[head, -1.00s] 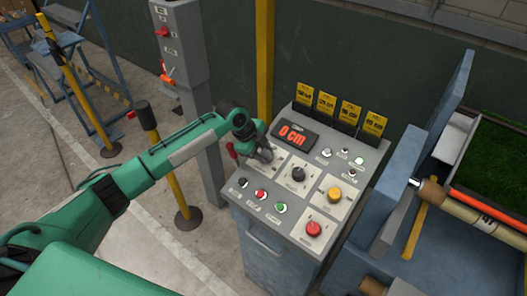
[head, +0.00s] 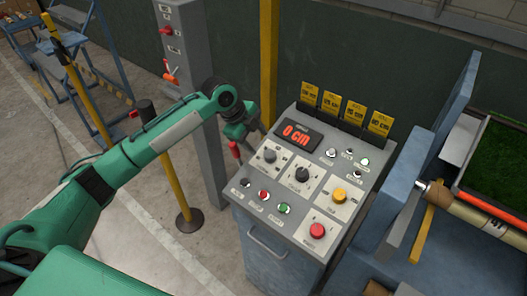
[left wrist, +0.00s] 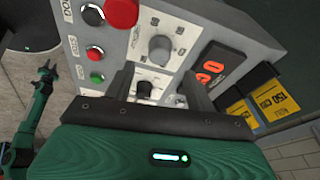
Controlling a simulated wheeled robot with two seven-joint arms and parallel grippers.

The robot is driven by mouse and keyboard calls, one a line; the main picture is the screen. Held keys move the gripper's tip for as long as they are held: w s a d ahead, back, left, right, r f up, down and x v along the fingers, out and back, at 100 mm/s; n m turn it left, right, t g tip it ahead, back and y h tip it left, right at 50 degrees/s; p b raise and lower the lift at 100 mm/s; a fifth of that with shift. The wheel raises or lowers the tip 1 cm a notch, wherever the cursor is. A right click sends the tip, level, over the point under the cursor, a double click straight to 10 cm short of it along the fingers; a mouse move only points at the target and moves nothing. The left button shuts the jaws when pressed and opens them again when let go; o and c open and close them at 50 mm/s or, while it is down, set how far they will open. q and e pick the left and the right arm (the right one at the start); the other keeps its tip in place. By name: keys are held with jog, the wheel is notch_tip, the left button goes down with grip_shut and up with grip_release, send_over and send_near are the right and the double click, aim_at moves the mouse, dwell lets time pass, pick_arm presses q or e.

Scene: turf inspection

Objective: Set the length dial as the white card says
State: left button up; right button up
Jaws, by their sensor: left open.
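The grey control panel (head: 262,222) has a display (head: 297,134) reading 0 cm. A grey dial (head: 270,156) sits below the display, with a black dial (head: 302,174) beside it; their labels are too small to read. The grey dial also shows in the left wrist view (left wrist: 160,47). My left gripper (head: 258,131) is open and empty, above and apart from the panel near the grey dial. Its two fingers (left wrist: 160,90) stand apart in the left wrist view. My right gripper (left wrist: 47,72) shows small at left there, its opening unclear. I cannot make out a white card.
Several yellow cards (head: 354,113) stand along the panel's back; one reads 150 cm in the left wrist view (left wrist: 262,104). A yellow button (head: 340,195) and red button (head: 317,230) are at right.

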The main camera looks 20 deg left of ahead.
pick_arm(q)
jog(key=b+v, duration=0.1)
jog(key=v, duration=0.5)
jog(key=shift+a+r, duration=0.2)
jog(key=shift+r, duration=0.05)
jog(key=shift+s, duration=0.1)
